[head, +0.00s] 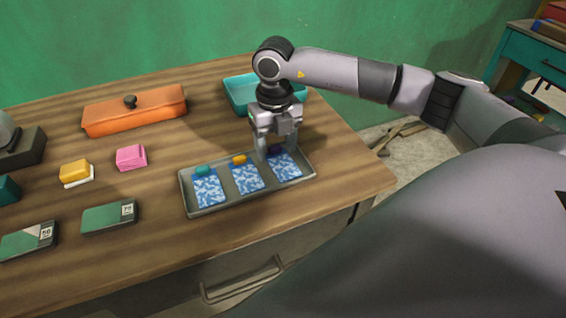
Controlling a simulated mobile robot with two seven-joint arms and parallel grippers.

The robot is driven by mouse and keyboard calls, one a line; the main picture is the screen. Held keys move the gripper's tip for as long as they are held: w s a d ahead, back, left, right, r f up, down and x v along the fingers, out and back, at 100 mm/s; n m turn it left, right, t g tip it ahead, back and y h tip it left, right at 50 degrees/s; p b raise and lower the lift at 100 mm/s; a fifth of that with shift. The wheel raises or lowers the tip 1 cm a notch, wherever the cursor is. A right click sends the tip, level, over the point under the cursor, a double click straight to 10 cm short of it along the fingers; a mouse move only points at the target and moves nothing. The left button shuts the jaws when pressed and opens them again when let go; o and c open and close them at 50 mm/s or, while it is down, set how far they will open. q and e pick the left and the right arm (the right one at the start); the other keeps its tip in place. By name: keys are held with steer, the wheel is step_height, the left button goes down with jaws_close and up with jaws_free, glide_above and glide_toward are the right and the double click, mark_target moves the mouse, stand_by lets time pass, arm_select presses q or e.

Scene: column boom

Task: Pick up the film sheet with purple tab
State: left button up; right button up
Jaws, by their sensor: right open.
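A shallow grey tray (222,206) on the wooden table holds three blue-and-white patterned film sheets side by side. The film sheet with purple tab (286,168) lies at the tray's right end. Its dark purple tab (274,150) is partly hidden by my right gripper. The sheet with the orange tab (248,180) is in the middle, and the sheet with the teal tab (208,190) is at the left. My right gripper (275,155) points down, open, with its fingers at the purple tab. I cannot tell whether they touch it. My left gripper is out of view.
A teal bin (240,92) stands behind the gripper, and an orange lidded box (135,112) is at the back left. Pink (131,157) and yellow (75,171) blocks and green packs (109,218) lie left of the tray. The table's right edge is close to the tray.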

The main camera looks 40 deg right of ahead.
steer(key=c, duration=1.1)
